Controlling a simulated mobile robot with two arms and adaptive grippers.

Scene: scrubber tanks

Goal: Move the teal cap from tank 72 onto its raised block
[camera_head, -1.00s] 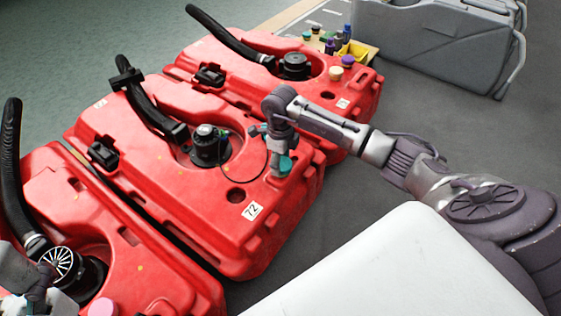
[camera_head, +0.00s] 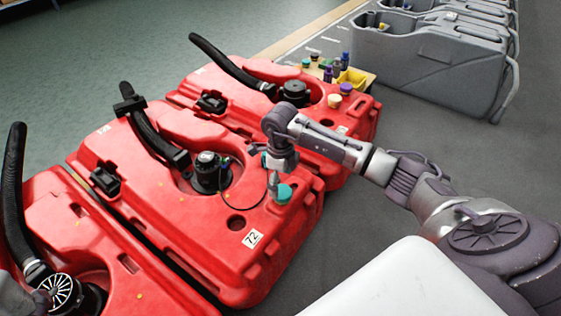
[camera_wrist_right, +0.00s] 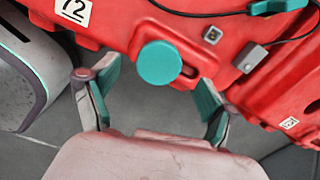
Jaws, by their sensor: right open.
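The teal cap (camera_head: 285,193) sits at the near right end of the red tank 72 (camera_head: 222,241), above its white number label. In the right wrist view the round cap (camera_wrist_right: 159,64) covers part of a slot in the red shell. My right gripper (camera_wrist_right: 158,82) is open and empty, its teal-padded fingers on either side of the cap's near side, apart from it. In the head view my right gripper (camera_head: 275,178) points down at the cap, its fingers partly hidden. I cannot tell which part is the raised block; a small grey block (camera_wrist_right: 252,58) shows beside the cap. Part of my left arm shows at the bottom left corner.
Red tanks stand on both sides of tank 72, with black hoses (camera_head: 150,130). A thin black cable loops close to the cap. Coloured caps and a yellow tray (camera_head: 352,79) sit behind. Grey tanks (camera_head: 430,65) stand at the back right.

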